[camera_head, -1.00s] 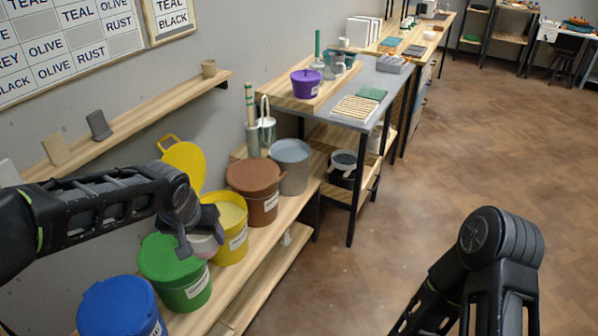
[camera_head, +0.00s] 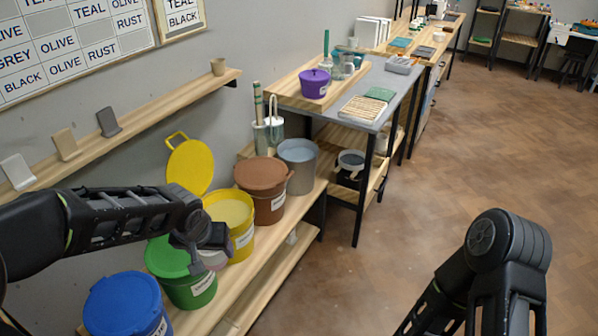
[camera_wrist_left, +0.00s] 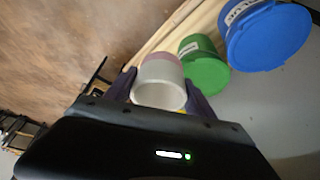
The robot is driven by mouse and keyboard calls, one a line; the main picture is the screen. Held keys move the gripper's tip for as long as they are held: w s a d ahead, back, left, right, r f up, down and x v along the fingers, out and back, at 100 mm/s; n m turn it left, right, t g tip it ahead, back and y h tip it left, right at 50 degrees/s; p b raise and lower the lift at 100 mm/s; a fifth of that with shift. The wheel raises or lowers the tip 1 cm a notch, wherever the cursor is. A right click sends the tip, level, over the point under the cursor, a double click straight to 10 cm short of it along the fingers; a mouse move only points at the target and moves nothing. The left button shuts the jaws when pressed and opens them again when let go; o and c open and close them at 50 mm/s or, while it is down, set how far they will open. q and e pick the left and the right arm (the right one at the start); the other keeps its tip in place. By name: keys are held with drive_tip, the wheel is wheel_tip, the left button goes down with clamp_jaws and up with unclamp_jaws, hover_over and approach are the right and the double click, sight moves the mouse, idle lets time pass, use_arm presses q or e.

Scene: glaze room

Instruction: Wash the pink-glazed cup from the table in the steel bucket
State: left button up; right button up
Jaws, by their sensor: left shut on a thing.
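My left gripper (camera_head: 214,246) is shut on the pink-glazed cup (camera_wrist_left: 160,90). In the left wrist view the cup is between the two fingers, pale with a pink band at its far end and its opening toward the camera. In the head view the cup (camera_head: 214,260) is partly hidden by the gripper, in front of the yellow bucket and beside the green one. The grey steel bucket (camera_head: 299,173), with bluish liquid inside, stands at the far end of the low bench, apart from the gripper. My right arm shows at lower right, its gripper out of view.
Between cup and steel bucket stand the open yellow bucket (camera_head: 241,243) and the lidded brown bucket (camera_head: 268,205). Green (camera_head: 190,292) and blue (camera_head: 125,308) lidded buckets are nearer. The raised yellow lid (camera_head: 190,167) stands behind. Floor to the right is clear.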

idle(0.4)
use_arm(q)
drive_tip(key=f, duration=0.2)
drive_tip(key=a+f, duration=0.1)
drive_tip(key=f, duration=0.3)
drive_tip(key=shift+s+a+f, duration=0.25)
drive_tip(key=shift+a, duration=0.1)
drive_tip(key=s+d+f, duration=0.1)
drive_tip(key=s+f, duration=0.2)
drive_tip(key=f, duration=0.4)
drive_tip(key=shift+d+f, duration=0.15)
drive_tip(key=shift+d, duration=0.2)
